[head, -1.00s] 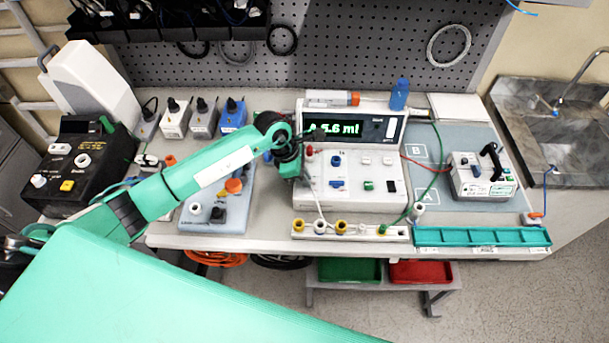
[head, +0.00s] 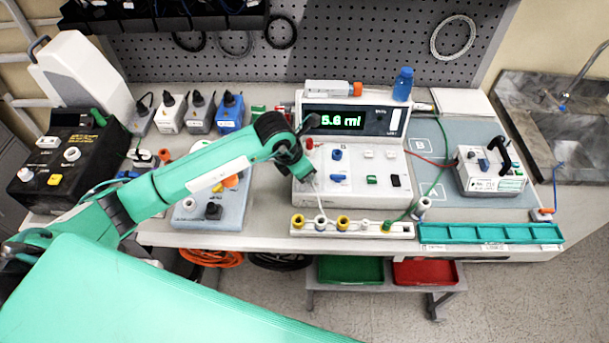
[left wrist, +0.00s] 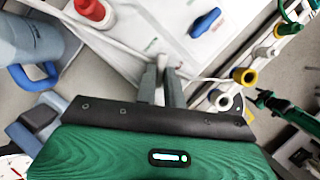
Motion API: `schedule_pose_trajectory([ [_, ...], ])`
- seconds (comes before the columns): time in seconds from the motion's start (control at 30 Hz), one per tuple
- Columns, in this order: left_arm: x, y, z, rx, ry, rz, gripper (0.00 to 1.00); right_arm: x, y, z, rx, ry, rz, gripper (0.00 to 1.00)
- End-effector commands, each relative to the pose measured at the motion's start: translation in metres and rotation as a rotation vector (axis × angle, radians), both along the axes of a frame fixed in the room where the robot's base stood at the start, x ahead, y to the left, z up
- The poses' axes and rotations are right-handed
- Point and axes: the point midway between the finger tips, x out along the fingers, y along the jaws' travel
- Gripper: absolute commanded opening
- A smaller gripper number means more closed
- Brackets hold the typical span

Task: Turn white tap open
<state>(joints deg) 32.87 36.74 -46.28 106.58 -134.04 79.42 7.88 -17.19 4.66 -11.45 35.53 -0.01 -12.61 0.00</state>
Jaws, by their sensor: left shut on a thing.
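The white pump box (head: 352,195) stands at the middle of the bench with a lit green display (head: 340,122). Its front panel has a red knob (head: 309,143), a blue knob (head: 337,155) and a green knob (head: 371,180). My left gripper (head: 308,177) is at the panel's lower left, below the red knob. In the left wrist view my left gripper (left wrist: 163,78) is shut on a small white part, apparently the white tap (left wrist: 160,94), mostly hidden between the fingers. The red knob (left wrist: 90,10) and the blue knob (left wrist: 205,22) lie beyond. My right gripper is out of view.
A white rail (head: 352,231) with yellow and white rings runs along the front edge, a thin white tube leading to it. A teal tray (head: 490,234) lies right of it. A blue bottle (head: 403,84) stands behind the pump. Bench mat (head: 430,160) has free room.

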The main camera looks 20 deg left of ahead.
Motion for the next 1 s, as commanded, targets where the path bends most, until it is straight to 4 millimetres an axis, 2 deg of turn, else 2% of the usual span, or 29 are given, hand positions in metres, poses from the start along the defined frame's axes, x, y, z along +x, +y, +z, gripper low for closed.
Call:
schedule_pose_trajectory([
  [0.1,0.000,-0.001,-0.002,-0.001,-0.003,0.087,0.00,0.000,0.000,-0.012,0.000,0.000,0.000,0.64],
  [0.4,-0.001,-0.002,-0.001,-0.001,-0.002,0.242,0.00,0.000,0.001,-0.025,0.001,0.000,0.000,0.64],
  [1.0,-0.001,-0.002,0.001,-0.001,-0.002,0.296,0.00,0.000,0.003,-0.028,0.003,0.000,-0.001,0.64],
])
